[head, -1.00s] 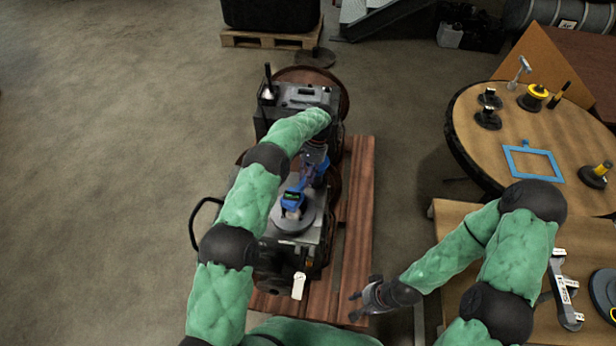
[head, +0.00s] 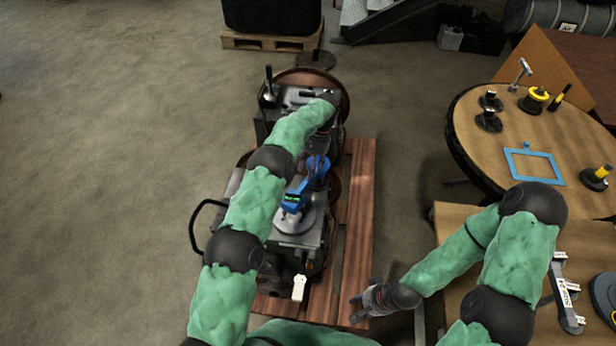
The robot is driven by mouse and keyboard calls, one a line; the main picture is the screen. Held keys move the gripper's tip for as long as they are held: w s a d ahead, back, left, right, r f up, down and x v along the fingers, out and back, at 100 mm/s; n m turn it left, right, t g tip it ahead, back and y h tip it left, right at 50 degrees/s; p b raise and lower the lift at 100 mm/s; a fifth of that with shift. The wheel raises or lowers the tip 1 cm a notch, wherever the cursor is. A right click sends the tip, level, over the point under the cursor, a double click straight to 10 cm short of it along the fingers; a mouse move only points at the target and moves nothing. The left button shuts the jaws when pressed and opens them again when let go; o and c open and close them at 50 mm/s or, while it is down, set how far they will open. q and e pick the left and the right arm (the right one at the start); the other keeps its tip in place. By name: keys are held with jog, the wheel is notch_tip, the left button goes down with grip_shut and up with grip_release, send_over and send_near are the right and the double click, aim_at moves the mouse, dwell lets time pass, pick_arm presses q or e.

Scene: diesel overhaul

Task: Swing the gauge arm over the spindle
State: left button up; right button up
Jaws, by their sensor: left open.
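The blue gauge arm (head: 316,172) has a small green display at its near end, the gauge head (head: 294,203). The head appears over the round grey plate (head: 293,224) on the machine; the spindle itself cannot be made out. My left arm reaches across the machine from the near left. My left gripper (head: 323,146) is a dark shape just beyond the blue arm's far end, open and partly hidden by my forearm. Contact with the blue arm cannot be made out. My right gripper (head: 356,309) is open and empty beside the wooden pallet's near right.
The machine stands on a reddish wooden pallet (head: 358,215). A black handle (head: 195,228) sticks out at its left. A round table (head: 480,140) with a blue frame (head: 533,167) and tools stands right, near a workbench (head: 450,218). Floor at left is clear.

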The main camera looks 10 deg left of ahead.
pick_arm(q)
jog(key=shift+v, duration=1.65)
jog(key=shift+r, duration=0.15)
